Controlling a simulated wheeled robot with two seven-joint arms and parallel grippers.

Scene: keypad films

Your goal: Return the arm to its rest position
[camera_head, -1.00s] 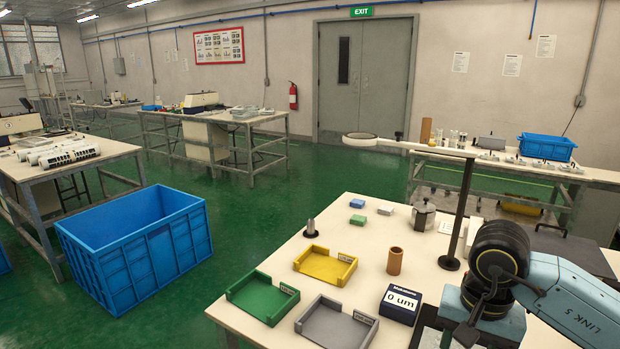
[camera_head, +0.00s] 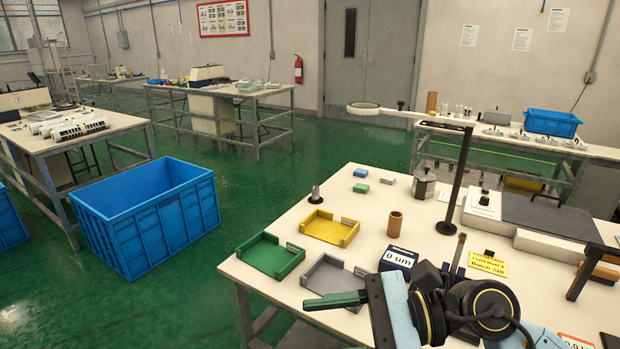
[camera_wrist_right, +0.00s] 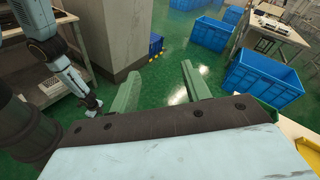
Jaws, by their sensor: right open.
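My right gripper (camera_head: 335,300) is at the bottom of the head view, raised over the near edge of the white table (camera_head: 350,185). One green finger shows there, pointing left in front of the grey tray (camera_head: 322,275). In the right wrist view its two green fingers (camera_wrist_right: 160,85) are spread wide apart with only floor between them. My right arm is folded at the lower right of the head view. Another blue and black arm, my left (camera_wrist_right: 62,75), hangs at the left of the wrist view; its end is too small to read.
Green (camera_head: 270,257) and yellow (camera_head: 330,228) trays, a "0 um" block (camera_head: 398,262), a brown cylinder (camera_head: 395,224) and a stand with a ring lamp (camera_head: 458,180) are on the table. A blue crate (camera_head: 150,215) stands on the floor left. The floor between is clear.

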